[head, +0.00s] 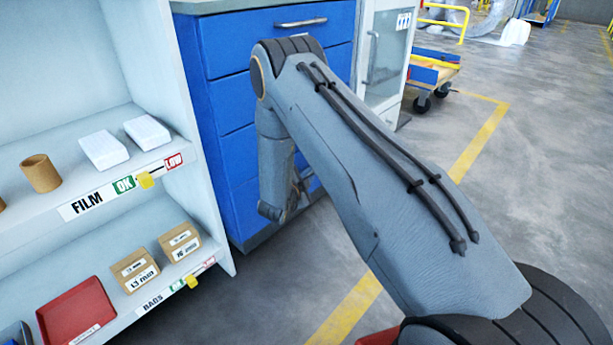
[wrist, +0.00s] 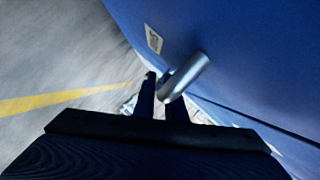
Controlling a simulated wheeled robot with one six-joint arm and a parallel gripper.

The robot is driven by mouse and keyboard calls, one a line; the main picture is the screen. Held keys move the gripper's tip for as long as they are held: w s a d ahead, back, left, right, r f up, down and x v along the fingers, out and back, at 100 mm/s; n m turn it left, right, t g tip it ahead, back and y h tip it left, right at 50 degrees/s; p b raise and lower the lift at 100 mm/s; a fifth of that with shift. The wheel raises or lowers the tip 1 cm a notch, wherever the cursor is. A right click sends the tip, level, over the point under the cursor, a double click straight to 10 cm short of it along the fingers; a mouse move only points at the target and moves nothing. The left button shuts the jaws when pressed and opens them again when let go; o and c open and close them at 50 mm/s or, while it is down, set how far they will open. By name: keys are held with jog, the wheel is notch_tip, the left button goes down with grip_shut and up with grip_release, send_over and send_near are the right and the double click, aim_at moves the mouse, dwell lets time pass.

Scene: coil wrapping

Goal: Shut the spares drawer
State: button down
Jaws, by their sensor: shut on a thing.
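The blue drawer cabinet (head: 222,105) stands in the middle of the head view, with several drawer fronts. The top drawer's bar handle (head: 300,23) is in plain sight; my arm hides much of the lower fronts. In the wrist view a blue drawer front (wrist: 245,50) carries a small white label (wrist: 153,40) and a silver bar handle (wrist: 188,75). My gripper (wrist: 160,100) is shut on that handle, one dark finger on each side. I cannot read the label or tell how far this drawer stands out.
At left a shelf unit (head: 205,180) holds white packs (head: 103,149), a brown roll (head: 41,173), cartons (head: 134,269) and a red tray (head: 76,312). A glass-fronted cabinet (head: 385,55) and a cart (head: 433,73) stand behind right. The floor at right is clear, with yellow lines.

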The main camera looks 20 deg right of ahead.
jog(key=c, duration=2.1)
grip_release()
jog(key=shift+w+a, duration=0.2)
jog(key=shift+w, duration=0.05)
jog(key=shift+s, duration=0.1)
jog(key=p+v, duration=0.3)
jog(key=v, duration=0.4)
jog(key=shift+s+a+r, duration=0.15)
jog(key=shift+s+a, duration=0.05)
jog(key=shift+s, duration=0.05)
jog(key=shift+s, duration=0.1)
